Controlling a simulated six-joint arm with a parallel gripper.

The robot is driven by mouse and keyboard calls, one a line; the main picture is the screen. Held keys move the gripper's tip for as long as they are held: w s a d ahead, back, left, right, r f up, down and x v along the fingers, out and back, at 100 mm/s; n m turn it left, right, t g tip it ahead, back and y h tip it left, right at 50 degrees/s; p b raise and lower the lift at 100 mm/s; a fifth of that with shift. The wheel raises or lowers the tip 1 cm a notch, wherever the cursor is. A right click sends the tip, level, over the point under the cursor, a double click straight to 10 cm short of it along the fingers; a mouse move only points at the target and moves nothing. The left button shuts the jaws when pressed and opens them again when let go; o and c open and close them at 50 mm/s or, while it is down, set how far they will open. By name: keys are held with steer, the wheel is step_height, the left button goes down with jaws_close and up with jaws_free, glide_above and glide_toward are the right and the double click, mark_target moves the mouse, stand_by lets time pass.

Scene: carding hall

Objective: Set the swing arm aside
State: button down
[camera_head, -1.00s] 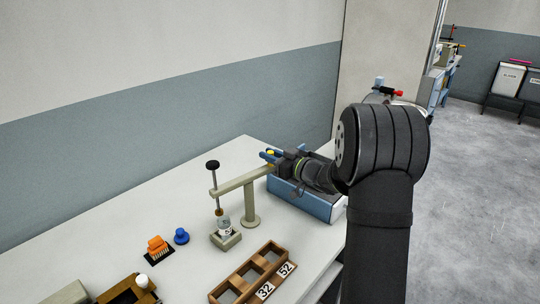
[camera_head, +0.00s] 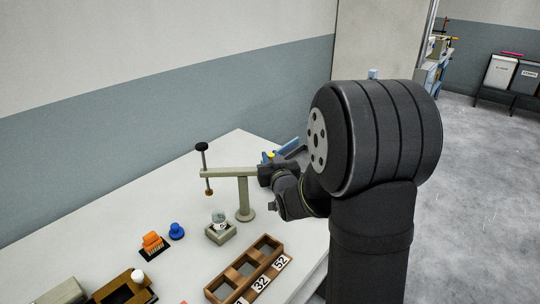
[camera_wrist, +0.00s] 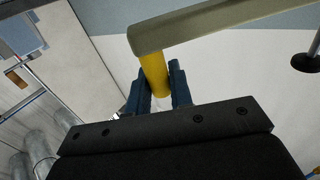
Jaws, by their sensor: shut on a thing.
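The swing arm (camera_head: 225,172) is a beige beam on an upright post (camera_head: 243,198), with a black-knobbed spindle (camera_head: 204,165) at its free end. Its yellow handle (camera_wrist: 153,72) stands under the beam in the wrist view. My gripper (camera_wrist: 158,88) is shut on this handle, with dark blue fingers on either side. In the head view my gripper (camera_head: 267,160) is at the beam's right end, partly hidden by my wrist. A small jar (camera_head: 219,218) sits in a square beige block (camera_head: 221,233). The spindle's lower end hangs behind and left of the jar, apart from it.
A wooden rack (camera_head: 248,267) with number tags stands at the front. An orange brush (camera_head: 152,241), a blue knob (camera_head: 177,231) and a brown box (camera_head: 123,290) are at the left. A blue bin (camera_head: 291,147) is mostly hidden behind my arm. The table's back left is clear.

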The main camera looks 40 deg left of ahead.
steer(key=s+d+m+t+h, duration=0.2)
steer(key=s+m+t+h, duration=0.2)
steer(key=s, duration=0.2)
steer(key=shift+r+h, duration=0.15)
steer(key=shift+h, duration=0.25)
steer(key=shift+s, duration=0.1)
stand_by(0.6)
steer(key=c, duration=1.3)
jaws_free()
steer(key=shift+c, duration=0.2)
steer(key=shift+d, duration=0.1)
steer(key=v, duration=1.7)
steer(key=shift+s+f, duration=0.25)
steer(key=shift+f, duration=0.1)
